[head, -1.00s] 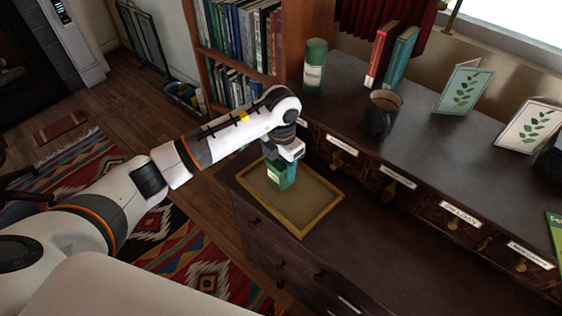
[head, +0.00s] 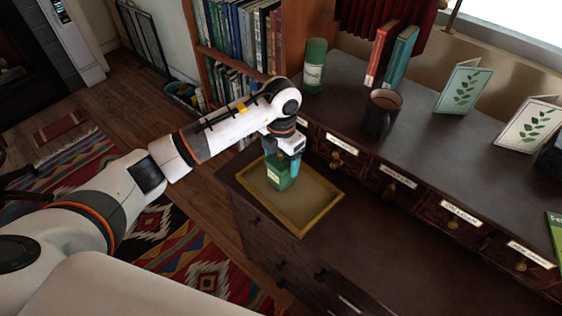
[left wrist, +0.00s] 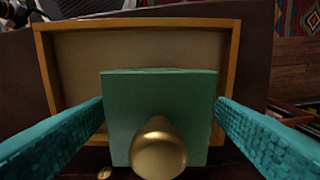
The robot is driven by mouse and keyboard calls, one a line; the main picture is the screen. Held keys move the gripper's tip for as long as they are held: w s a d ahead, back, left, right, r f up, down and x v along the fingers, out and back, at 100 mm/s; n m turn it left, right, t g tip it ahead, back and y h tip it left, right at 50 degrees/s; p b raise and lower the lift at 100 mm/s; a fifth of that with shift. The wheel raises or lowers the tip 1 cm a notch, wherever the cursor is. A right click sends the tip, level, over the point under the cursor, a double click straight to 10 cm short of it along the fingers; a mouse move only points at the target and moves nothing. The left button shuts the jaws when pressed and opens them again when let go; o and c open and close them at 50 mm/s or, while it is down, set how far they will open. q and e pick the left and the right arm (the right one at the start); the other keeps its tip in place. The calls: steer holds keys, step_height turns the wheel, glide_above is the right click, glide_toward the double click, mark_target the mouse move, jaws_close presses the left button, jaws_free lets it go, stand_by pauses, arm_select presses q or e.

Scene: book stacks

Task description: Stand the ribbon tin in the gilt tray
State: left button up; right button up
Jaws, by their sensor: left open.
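The ribbon tin, a green square-sided box (head: 278,176), stands upright in the gilt tray near its far left side. In the left wrist view its green top (left wrist: 125,95) has a gold knob. The gilt tray (head: 329,208) is shallow with a gold rim; the rim also shows in the left wrist view (left wrist: 45,70). My left gripper (head: 286,162) is open just above the tin, with a teal finger showing on its right. In the left wrist view my left gripper (left wrist: 160,104) has one finger on each side of the tin. My right gripper is not seen.
Labelled small drawers (head: 399,178) line the desk's back. On the ledge above stand a green cylinder (head: 315,66), a dark mug (head: 382,113), two books and leaf-print cards (head: 463,88). Bare desk surface (head: 385,245) lies right of the tray.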

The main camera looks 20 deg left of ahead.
arm_select(q)
step_height(320, 180, up, 10)
steer(key=shift+r+b, duration=0.1)
steer(key=shift+b, duration=0.25)
